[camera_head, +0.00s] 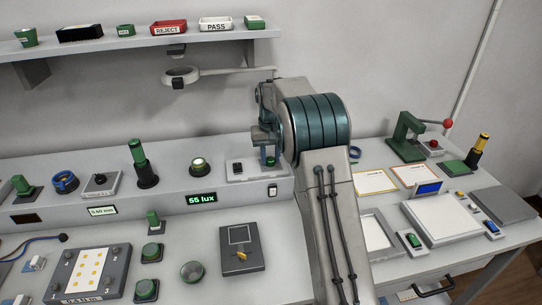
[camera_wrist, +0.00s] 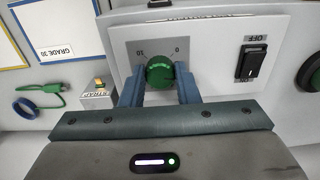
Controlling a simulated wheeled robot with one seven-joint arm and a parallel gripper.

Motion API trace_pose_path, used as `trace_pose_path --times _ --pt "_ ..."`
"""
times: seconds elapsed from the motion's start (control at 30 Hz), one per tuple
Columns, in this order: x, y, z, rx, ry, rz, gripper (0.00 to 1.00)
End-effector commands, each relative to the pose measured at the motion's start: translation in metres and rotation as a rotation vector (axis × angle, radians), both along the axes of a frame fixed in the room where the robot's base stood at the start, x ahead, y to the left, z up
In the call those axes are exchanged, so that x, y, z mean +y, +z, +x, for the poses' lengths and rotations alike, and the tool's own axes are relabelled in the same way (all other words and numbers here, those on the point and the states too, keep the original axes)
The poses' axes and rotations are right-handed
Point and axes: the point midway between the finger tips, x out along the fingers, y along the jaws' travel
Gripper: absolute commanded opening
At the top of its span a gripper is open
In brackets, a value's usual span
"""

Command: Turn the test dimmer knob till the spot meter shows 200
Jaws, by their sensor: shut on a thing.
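My gripper (camera_wrist: 159,78) is shut on the green dimmer knob (camera_wrist: 158,68), with one blue finger on each side of it. The knob sits on a pale panel (camera_wrist: 215,25) with a scale marked 10 and 0. In the head view my gripper (camera_head: 266,143) reaches down to the same knob (camera_head: 270,161) on the raised ledge. The meter display (camera_head: 201,198) on the ledge front reads 55 lux in green. A small round lamp (camera_head: 199,164) glows yellowish above it.
A black rocker switch (camera_wrist: 250,61) marked OFF is beside the knob on the panel. A magnifier ring (camera_head: 180,75) hangs below the shelf. A green tower (camera_head: 139,160) stands left on the ledge.

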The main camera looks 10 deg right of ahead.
Motion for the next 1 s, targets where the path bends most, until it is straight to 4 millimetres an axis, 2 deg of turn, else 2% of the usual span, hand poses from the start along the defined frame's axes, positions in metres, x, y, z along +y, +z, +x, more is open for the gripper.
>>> trace_pose_path --times 0.7,1.0 --pt "0.0008 0.0014 0.0006 -0.001 -0.487 0.000 0.06" --pt "0.0007 0.0010 0.0008 -0.002 -0.599 0.000 0.06"
